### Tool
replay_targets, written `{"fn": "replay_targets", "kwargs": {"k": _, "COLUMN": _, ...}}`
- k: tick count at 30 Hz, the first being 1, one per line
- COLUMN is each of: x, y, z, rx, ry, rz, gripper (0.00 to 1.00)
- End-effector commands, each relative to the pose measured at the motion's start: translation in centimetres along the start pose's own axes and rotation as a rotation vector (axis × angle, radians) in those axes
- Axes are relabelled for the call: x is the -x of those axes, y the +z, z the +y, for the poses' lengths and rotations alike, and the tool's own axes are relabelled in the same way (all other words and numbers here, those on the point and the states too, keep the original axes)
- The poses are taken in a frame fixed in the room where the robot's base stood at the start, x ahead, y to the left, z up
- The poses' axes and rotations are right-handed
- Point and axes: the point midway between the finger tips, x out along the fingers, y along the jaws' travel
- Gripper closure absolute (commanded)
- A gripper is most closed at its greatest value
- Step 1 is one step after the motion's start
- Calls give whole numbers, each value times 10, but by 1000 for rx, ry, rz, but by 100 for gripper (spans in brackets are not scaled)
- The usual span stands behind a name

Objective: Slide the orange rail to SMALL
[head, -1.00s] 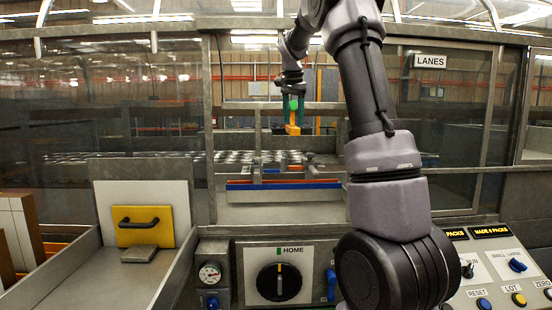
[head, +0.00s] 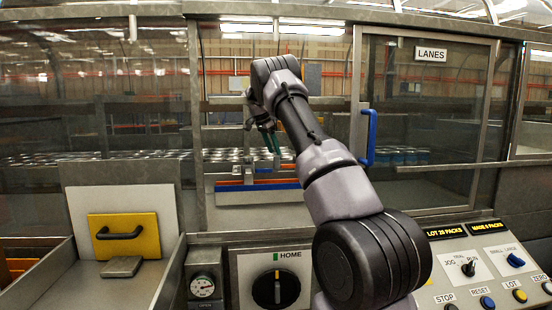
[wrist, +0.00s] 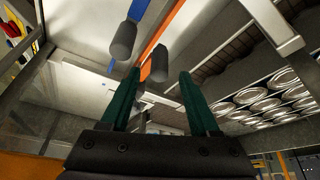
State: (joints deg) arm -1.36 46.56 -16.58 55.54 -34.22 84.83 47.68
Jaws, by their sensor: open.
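The orange rail (head: 272,181) is a thin strip beside a blue strip (head: 258,187) on the ledge behind the window opening. In the wrist view the orange rail (wrist: 162,35) runs away from my gripper, with the blue strip (wrist: 138,10) to its left. Two dark grey rounded knobs (wrist: 123,40) stand near the rails, the nearer knob (wrist: 157,65) against the orange one. My gripper (head: 272,142) hangs inside the opening above the rails. Its green fingers (wrist: 158,88) are open and empty, with the nearer knob just beyond their tips. No SMALL mark is readable at the rail.
Rows of round cans (wrist: 265,98) lie beyond the rails. A sliding glass door with a blue handle (head: 371,140) is right of my arm. The dial panel (head: 276,285) and button console (head: 480,265) are in front. A yellow plate (head: 124,236) is at left.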

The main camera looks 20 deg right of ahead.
Motion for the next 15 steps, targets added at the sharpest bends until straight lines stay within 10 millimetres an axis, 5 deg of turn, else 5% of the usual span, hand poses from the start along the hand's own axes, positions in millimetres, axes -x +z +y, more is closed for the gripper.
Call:
{"fn": "replay_targets", "kwargs": {"k": 6, "x": -33, "y": 0, "z": 0, "rx": 1, "ry": 0, "rz": -1, "gripper": 38}}
{"fn": "replay_targets", "kwargs": {"k": 15, "x": -44, "y": 0, "z": 0, "rx": 1, "ry": -2, "rz": -1, "gripper": 38}}
